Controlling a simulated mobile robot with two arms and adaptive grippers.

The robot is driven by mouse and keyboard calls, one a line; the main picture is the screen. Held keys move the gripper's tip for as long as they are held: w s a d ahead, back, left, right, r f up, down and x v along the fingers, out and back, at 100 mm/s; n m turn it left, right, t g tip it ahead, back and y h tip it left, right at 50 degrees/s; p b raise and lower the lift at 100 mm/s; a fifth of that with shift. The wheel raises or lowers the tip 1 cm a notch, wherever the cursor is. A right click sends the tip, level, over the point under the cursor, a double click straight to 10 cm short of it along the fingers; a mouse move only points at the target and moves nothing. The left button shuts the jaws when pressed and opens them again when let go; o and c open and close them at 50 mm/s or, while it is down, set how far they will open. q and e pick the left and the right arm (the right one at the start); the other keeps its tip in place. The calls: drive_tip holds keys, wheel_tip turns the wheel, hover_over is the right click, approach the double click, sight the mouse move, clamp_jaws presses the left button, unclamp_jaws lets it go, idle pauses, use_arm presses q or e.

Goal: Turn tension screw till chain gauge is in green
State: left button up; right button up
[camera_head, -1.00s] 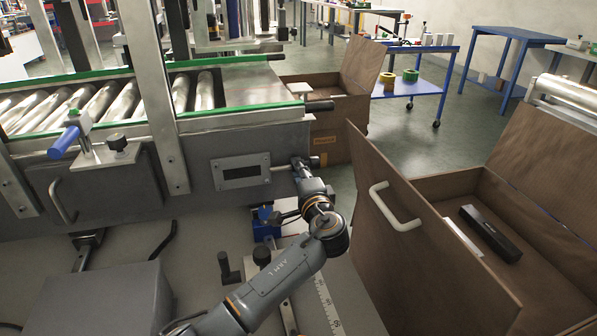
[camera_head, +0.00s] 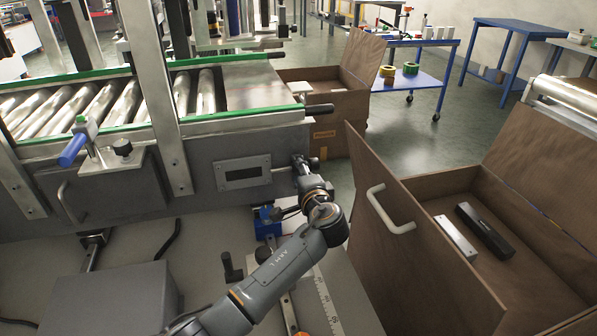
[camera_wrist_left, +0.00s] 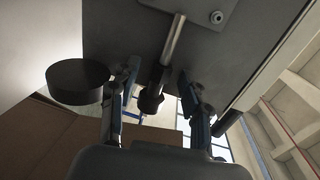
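In the left wrist view, a metal rod with a dark end (camera_wrist_left: 151,97), probably the tension screw, comes down from a grey plate. The fingers of my left gripper (camera_wrist_left: 158,104) stand apart on either side of the dark end, with gaps visible. My right gripper is not in view.
A brown box (camera_head: 440,225) with a white handle and two bar-shaped items stands right of my arm. Another brown box (camera_head: 335,105) is behind the conveyor end. A round dark knob (camera_wrist_left: 78,80) is close to the left finger. A blue cart (camera_head: 425,95) stands farther back.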

use_arm(q)
drive_tip(key=v, duration=0.7)
drive_tip(key=shift+s, duration=0.25)
